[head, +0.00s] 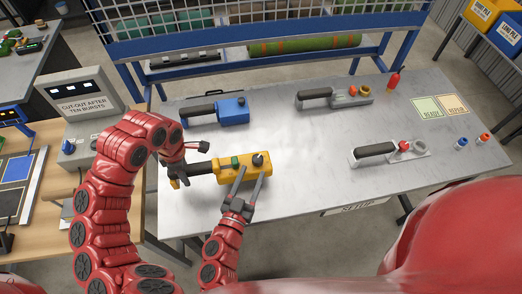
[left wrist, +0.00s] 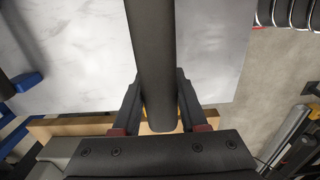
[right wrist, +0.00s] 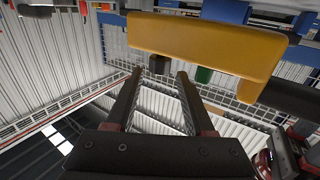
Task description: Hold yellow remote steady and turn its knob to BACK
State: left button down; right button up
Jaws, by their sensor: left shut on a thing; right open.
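The yellow remote (head: 228,175) lies at the left of the grey table, with a black handle on its left, a green button (head: 235,160) and a dark knob (head: 258,159). My left gripper (head: 182,167) is shut on the black handle; in the left wrist view the handle (left wrist: 153,60) runs between its fingers. My right gripper (head: 252,178) is open at the remote's near side. In the right wrist view the knob (right wrist: 159,65) shows between and just beyond the open fingertips (right wrist: 160,74); I see no contact. The knob's marks are unreadable.
A blue remote (head: 232,110) lies behind the yellow one. Two grey remotes (head: 335,97) (head: 390,152) lie to the right. A red bottle (head: 393,80), coloured pads (head: 440,108) and small pots (head: 462,142) are further right. The table's middle is clear.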

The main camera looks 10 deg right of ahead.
aim_at(260, 155)
jog(key=x, duration=0.9)
grip_shut()
